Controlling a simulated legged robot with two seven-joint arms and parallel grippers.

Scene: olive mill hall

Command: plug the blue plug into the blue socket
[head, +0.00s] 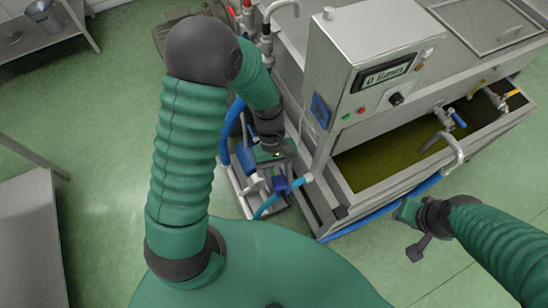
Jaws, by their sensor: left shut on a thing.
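The blue socket (320,110) is on the narrow left side of the steel control box, facing left. My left gripper (275,155) hangs below and to the left of the socket, apart from it. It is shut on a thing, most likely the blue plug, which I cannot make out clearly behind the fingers. A thin pale cord (302,128) runs down beside the box towards this gripper. My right gripper (408,212) is at the lower right, away from socket and plug. Its fingers are too small and turned to read.
The control box (365,60) with a display stands over a steel tank (350,197) of olive-coloured liquid. A pump unit with blue parts and hoses (250,183) stands on the floor below my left gripper. Steel tables (30,240) stand at left; the green floor between is clear.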

